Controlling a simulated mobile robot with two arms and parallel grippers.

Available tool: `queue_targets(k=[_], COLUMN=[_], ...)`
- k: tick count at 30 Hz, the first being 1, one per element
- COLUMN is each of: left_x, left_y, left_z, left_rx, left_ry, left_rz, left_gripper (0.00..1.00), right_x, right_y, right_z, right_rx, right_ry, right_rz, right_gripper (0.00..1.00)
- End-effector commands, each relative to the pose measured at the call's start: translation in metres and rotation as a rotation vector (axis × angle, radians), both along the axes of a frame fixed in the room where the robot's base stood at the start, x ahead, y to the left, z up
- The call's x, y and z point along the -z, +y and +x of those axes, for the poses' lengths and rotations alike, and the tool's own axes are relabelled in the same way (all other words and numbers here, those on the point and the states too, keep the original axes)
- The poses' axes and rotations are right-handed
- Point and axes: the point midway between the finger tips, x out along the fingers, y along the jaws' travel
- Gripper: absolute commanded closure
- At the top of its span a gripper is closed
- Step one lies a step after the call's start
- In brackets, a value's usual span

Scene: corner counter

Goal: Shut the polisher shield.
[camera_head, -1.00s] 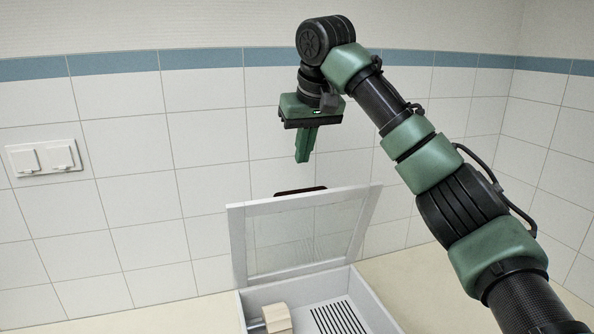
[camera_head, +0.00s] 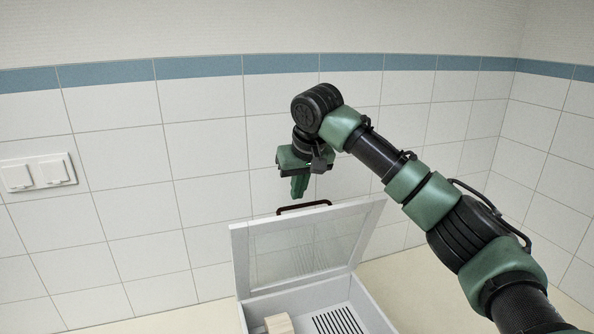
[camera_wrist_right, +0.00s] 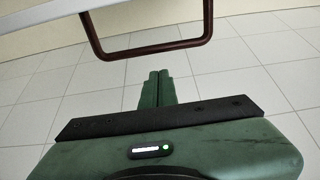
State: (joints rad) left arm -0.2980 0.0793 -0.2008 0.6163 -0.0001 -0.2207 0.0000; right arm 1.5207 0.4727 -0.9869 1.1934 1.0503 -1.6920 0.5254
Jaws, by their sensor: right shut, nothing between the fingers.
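The polisher is a pale grey box (camera_head: 392,318) at the bottom of the head view. Its shield (camera_head: 310,243) is a framed clear panel, hinged open and standing tilted up. A dark red-brown handle (camera_head: 304,206) is on the shield's top edge; it also shows in the right wrist view (camera_wrist_right: 150,50) as a bracket ahead of the fingers. My right gripper (camera_head: 299,190) is shut and empty, pointing down just above and behind the handle. In the right wrist view its fingertips (camera_wrist_right: 157,74) are together, apart from the handle. My left gripper is not in view.
Inside the box are a wooden block (camera_head: 279,323) and a slotted dark grille (camera_head: 338,320). The tiled wall stands close behind, with a double switch (camera_head: 38,173) at the left. The cream counter (camera_head: 180,316) is clear left of the box.

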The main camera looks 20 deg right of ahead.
Motion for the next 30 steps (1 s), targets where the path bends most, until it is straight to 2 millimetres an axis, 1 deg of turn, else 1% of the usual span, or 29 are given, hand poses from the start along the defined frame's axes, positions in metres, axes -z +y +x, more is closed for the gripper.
queue_targets(k=[1,4,9,13,21,26,30], left_x=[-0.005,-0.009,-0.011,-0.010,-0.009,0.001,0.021], left_y=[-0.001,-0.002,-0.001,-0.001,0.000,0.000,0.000], left_z=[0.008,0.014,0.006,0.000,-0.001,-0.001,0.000], left_rx=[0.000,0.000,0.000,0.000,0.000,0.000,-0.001], left_ry=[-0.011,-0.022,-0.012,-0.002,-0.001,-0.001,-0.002], left_rz=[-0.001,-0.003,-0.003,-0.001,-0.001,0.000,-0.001], left_gripper=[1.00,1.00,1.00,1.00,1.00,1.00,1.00], right_x=[-0.002,0.000,0.001,0.002,0.003,0.006,0.012], right_y=[-0.001,-0.002,-0.001,-0.001,-0.001,-0.001,-0.001], right_z=[-0.005,-0.012,-0.019,-0.020,-0.020,-0.022,-0.026], right_rx=[0.000,0.001,0.000,0.001,0.001,0.000,0.000], right_ry=[0.000,0.000,0.001,0.001,-0.002,-0.032,-0.104], right_rz=[-0.001,-0.002,-0.001,-0.001,0.000,0.000,0.002], right_gripper=[1.00,1.00,1.00,1.00,1.00,1.00,1.00])
